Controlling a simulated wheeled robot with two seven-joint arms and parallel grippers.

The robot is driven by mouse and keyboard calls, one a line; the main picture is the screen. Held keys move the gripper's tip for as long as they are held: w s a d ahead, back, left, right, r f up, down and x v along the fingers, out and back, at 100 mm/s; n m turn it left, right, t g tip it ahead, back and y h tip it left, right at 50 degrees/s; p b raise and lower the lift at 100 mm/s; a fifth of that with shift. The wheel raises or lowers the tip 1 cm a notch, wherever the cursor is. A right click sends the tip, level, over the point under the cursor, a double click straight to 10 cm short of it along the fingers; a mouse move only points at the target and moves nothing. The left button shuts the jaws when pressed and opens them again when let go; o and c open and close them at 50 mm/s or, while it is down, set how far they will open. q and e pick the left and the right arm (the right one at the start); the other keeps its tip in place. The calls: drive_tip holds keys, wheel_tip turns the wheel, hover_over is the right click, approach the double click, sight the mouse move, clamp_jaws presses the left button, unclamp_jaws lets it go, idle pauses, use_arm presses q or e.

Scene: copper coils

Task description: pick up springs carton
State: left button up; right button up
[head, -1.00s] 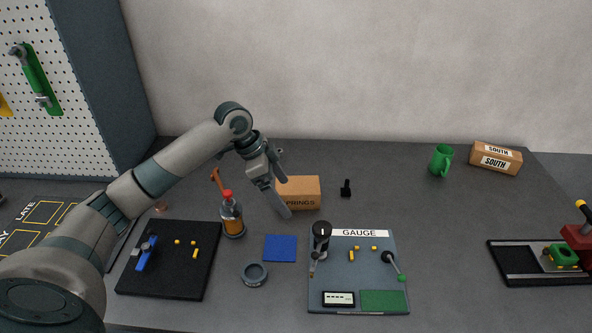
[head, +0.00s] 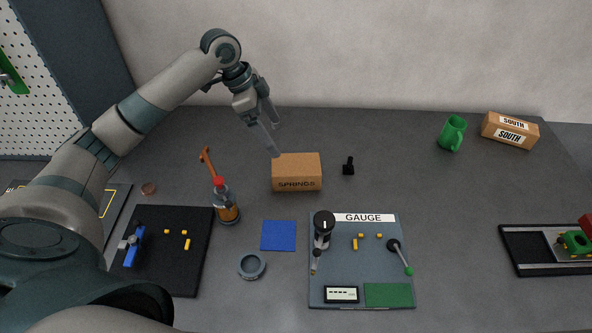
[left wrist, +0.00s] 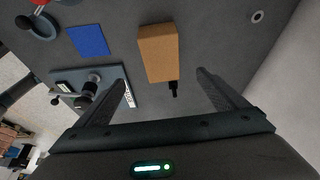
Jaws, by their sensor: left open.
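The springs carton (head: 297,172) is a brown box lettered SPRINGS on its front. It stands on the grey table near the middle in the head view. In the left wrist view the carton (left wrist: 158,52) lies beyond the fingertips, between their lines. My left gripper (head: 276,140) is open and empty, above and just behind the carton's left part in the head view. Its two fingers also show in the left wrist view (left wrist: 165,82), apart from the carton. My right gripper is not in view.
A black part (head: 348,167) stands just right of the carton. A bottle (head: 227,208) stands to the left, a blue square (head: 279,236) and the gauge board (head: 375,262) in front. A green mug (head: 452,133) and SOUTH box (head: 511,130) are at the back right.

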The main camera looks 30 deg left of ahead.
sight(292, 164)
use_arm(q)
drive_tip(key=p+x, duration=0.4)
drive_tip(key=x, duration=0.7)
drive_tip(key=shift+w+d+f, duration=0.15)
drive_tip(key=shift+w+f, duration=0.05)
drive_tip(key=shift+f, duration=0.45)
drive_tip(key=shift+d+f+p, duration=0.15)
drive_tip(key=shift+f+p, duration=0.4)
drive_tip(key=shift+p, duration=0.25)
drive_tip(key=p+x, duration=0.1)
drive_tip(key=x, duration=0.2)
drive_tip(key=shift+p, duration=0.3)
drive_tip(key=shift+w+f, duration=0.15)
drive_tip(key=shift+f, duration=0.4)
drive_tip(key=c, duration=1.4)
